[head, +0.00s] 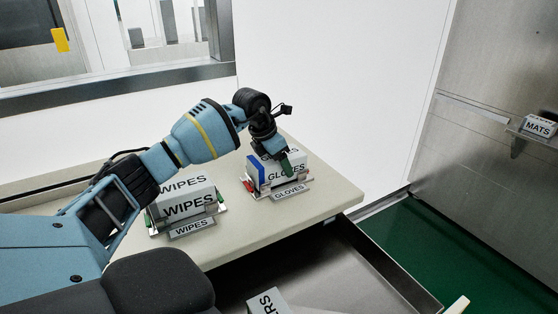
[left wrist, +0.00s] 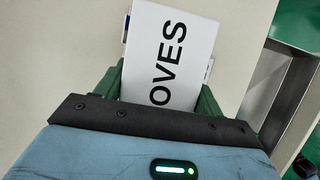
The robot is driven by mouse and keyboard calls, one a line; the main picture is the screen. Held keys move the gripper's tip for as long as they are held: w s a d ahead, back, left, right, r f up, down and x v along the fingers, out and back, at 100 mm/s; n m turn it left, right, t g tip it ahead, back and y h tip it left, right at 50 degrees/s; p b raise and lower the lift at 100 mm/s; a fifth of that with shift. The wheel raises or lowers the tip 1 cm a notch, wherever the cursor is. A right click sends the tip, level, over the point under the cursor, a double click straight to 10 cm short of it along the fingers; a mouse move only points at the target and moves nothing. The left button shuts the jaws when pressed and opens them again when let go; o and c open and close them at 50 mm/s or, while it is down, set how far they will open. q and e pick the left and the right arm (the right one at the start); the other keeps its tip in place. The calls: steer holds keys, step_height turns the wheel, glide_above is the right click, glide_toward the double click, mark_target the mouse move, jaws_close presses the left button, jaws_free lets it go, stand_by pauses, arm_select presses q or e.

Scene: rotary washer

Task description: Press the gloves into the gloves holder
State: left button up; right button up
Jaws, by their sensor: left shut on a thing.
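The gloves (head: 291,172) are a white box with black lettering and a blue end, sitting at the gloves holder (head: 290,191) on the right part of the tabletop. The holder has a GLOVES label at its front and a red part at its left end. I cannot tell whether the box is fully seated. My left gripper (head: 275,155) reaches down over the box and is shut on it. In the left wrist view the box (left wrist: 172,52) lies between the green fingers (left wrist: 160,88). My right gripper is not in view.
A wipes box (head: 188,197) stands in its own holder to the left on the beige table (head: 240,240). An open metal drawer (head: 340,262) is below the front edge, with a labelled box (head: 266,302) inside. A mats box (head: 539,126) sits on a wall shelf at right.

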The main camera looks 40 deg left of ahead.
arm_select(q)
steer(key=shift+s+f, duration=0.1)
steer(key=shift+f, duration=0.25)
stand_by(1.0)
steer(key=o, duration=1.2)
steer(key=shift+o, duration=0.2)
steer(key=shift+r, duration=0.1)
steer(key=v, duration=0.7)
steer(key=shift+s+r, duration=0.15)
steer(key=shift+r, duration=0.15)
steer(key=shift+f, duration=0.1)
